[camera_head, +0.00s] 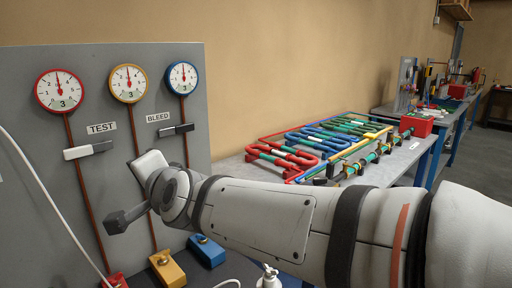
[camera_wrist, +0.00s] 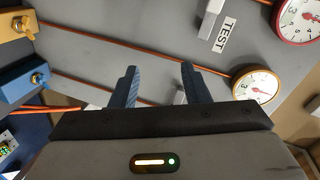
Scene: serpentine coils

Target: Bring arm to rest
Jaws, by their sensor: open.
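My arm (camera_head: 260,215) reaches from the lower right across the head view to the grey gauge panel (camera_head: 30,70). In the wrist view my gripper (camera_wrist: 158,72) is open, its two dark blue fingers apart. No object is clearly held between them. Behind the fingers is the grey panel with copper-coloured pipes. The white TEST lever (camera_head: 88,150) also shows at the top of the wrist view (camera_wrist: 210,18). The dark BLEED lever (camera_head: 176,130) is just above my wrist in the head view. The fingertips cannot be clearly made out in the head view.
Red (camera_head: 59,90), yellow (camera_head: 128,83) and blue (camera_head: 182,77) gauges top the panel. Yellow (camera_head: 167,268) and blue (camera_head: 207,250) blocks sit below, near my arm. A bench (camera_head: 230,172) behind my arm holds coloured coils (camera_head: 320,140). A white bottle (camera_head: 268,278) stands low in front.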

